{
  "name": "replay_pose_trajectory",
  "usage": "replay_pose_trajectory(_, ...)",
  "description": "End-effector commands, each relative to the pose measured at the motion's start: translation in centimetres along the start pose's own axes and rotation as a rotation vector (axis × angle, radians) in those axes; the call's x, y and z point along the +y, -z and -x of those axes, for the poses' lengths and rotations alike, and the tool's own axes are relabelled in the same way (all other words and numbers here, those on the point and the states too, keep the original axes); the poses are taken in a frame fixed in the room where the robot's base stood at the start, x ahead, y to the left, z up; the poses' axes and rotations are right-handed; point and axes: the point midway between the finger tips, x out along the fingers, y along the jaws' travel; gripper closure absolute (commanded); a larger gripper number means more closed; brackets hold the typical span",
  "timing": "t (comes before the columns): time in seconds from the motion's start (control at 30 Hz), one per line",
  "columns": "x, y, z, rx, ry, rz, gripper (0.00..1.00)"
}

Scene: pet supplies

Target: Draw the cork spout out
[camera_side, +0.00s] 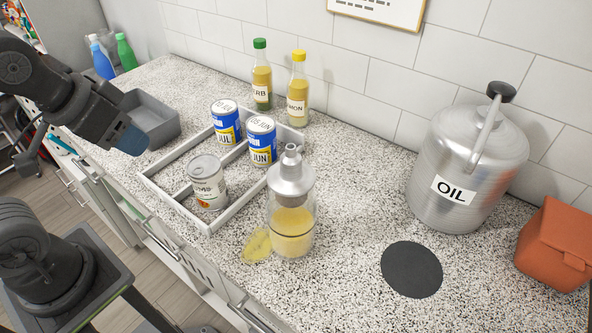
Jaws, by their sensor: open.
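A clear glass bottle (292,236) of yellow liquid stands upright on the speckled counter, near its front edge. The spout (291,174), a grey metallic cap with a narrow nozzle, sits in the bottle's top. A darker section shows below the cap, inside the neck; the cork itself is hard to make out. My gripper (29,158) is at the far left, well away from the bottle, partly hidden by my own arm. It is open, with nothing visible in it.
A yellow puddle (257,246) lies beside the bottle. A white divided tray (165,199) with several cans stands behind-left. Two sauce bottles (262,83) stand at the wall. A large OIL can (468,160), a dark round mat (411,270) and an orange box (553,250) are right.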

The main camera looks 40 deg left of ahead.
Motion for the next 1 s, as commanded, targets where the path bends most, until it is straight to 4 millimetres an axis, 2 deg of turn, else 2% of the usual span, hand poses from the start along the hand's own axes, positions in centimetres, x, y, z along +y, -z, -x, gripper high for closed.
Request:
replay_pose_trajectory(0.1, 0.0, 0.0, 0.0, 0.000, 0.000, 0.000, 0.56)
replay_pose_trajectory(0.23, 0.3, 0.7, 0.4, -0.012, -0.006, 0.023, 0.43)
replay_pose_trajectory(0.3, 1.0, 1.9, 1.0, -0.036, -0.013, 0.067, 0.38)
replay_pose_trajectory(0.37, 1.9, 3.5, 1.7, -0.068, -0.018, 0.126, 0.38)
replay_pose_trajectory(0.57, 6.8, 9.5, 4.0, -0.208, 0.018, 0.402, 0.38)
replay_pose_trajectory(0.7, 11.5, 12.8, 5.0, -0.280, 0.095, 0.605, 0.38)
replay_pose_trajectory(0.83, 16.3, 14.7, 5.3, -0.316, 0.191, 0.787, 0.38)
replay_pose_trajectory(1.0, 21.2, 15.4, 5.6, -0.318, 0.299, 0.971, 0.38)
